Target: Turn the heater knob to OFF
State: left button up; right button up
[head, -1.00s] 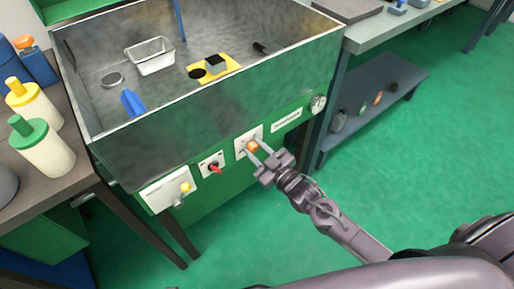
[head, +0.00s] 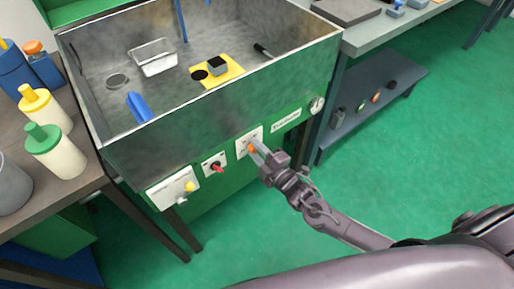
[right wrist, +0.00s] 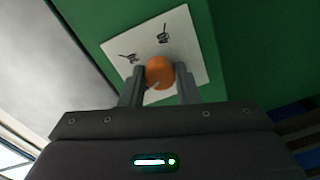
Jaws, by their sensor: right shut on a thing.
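The orange heater knob (right wrist: 160,72) sits on a white plate (right wrist: 178,32) on the green front panel of the sink unit. The plate carries small dark markings, too small to read. In the head view the knob (head: 252,149) is partly covered by my gripper. My right gripper (right wrist: 160,88) is shut on the knob, with one finger on each side. It also shows in the head view (head: 258,150), reaching the panel from the lower right. My left gripper is not in view.
Left of the knob on the panel are a red switch (head: 215,166) and a white box with a yellow knob (head: 190,186). A round gauge (head: 317,105) is at the right. The steel basin (head: 110,50) above holds several items. Green floor is open at the right.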

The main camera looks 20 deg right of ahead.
jog(key=n+p, duration=0.1)
jog(key=n, duration=0.4)
jog(key=shift+n+p, duration=0.3)
jog(key=n+p, duration=0.1)
jog(key=n, duration=0.3)
jog(key=shift+h, duration=0.3)
jog(key=n+p, duration=0.1)
jog(key=n, duration=0.1)
jog(key=shift+n, duration=0.4)
jog(key=n, duration=0.2)
jog(key=shift+n+t+p, duration=0.3)
jog(key=shift+p, duration=0.1)
jog(key=shift+f+n, duration=0.1)
jog(key=shift+n, duration=0.6)
jog(key=shift+n+p, duration=0.35)
jog(key=shift+n, duration=0.35)
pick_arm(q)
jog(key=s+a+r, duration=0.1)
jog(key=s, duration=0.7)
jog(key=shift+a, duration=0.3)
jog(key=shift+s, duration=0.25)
pick_arm(e)
jog(key=shift+f+n, duration=0.1)
jog(key=shift+n, duration=0.2)
